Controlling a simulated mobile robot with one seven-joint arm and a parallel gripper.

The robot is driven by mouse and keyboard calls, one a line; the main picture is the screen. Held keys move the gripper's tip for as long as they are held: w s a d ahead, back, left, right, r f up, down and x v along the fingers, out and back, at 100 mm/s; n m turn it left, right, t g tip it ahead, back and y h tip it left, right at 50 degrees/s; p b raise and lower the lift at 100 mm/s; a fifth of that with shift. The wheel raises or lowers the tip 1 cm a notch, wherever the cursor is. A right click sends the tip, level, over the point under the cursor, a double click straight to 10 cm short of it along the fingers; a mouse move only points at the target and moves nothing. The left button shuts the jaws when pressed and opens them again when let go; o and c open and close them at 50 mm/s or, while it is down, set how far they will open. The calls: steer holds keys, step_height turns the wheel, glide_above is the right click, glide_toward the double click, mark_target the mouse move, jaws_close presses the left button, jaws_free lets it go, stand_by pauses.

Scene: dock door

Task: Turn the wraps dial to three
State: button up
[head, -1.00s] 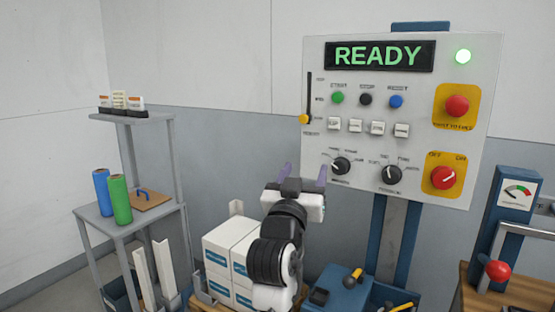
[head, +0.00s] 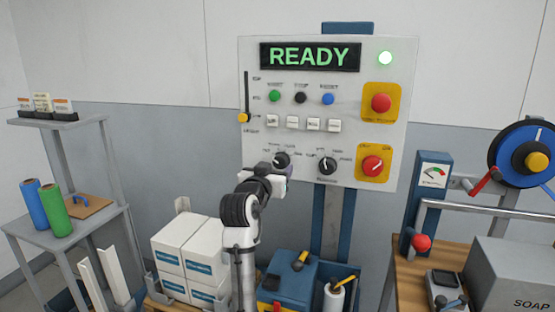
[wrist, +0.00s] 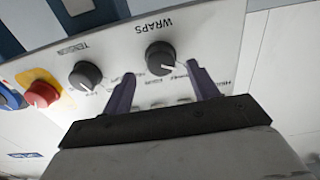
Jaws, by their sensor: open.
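The wraps dial (head: 281,160) is a black knob at the lower left of the white control panel, partly hidden by my gripper in the head view. In the wrist view the dial (wrist: 160,56) sits under the word WRAPS, its white pointer angled down and right in that picture. The small setting labels are too blurred to read. My gripper (wrist: 160,72) is open, its two purple fingers on either side of the dial's near edge. I cannot tell whether they touch it. The gripper also shows in the head view (head: 275,165).
The tension dial (head: 327,165) is right of the wraps dial, with the red rotary switch (head: 373,166) beyond it. White push buttons (head: 293,123) sit above. Stacked white boxes (head: 188,258) stand below left.

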mark_target(279, 163)
steer(key=shift+p+x, duration=0.35)
steer(key=shift+x, duration=1.55)
steer(key=c, duration=1)
steer(key=shift+a, duration=0.1)
steer(key=shift+m+b, duration=0.3)
steer(key=m+b, duration=0.2)
steer(key=m, duration=0.1)
steer(key=shift+f+b, duration=0.15)
steer(key=shift+b, duration=0.2)
steer(key=shift+m+b, duration=1.15)
steer(key=shift+m, duration=0.85)
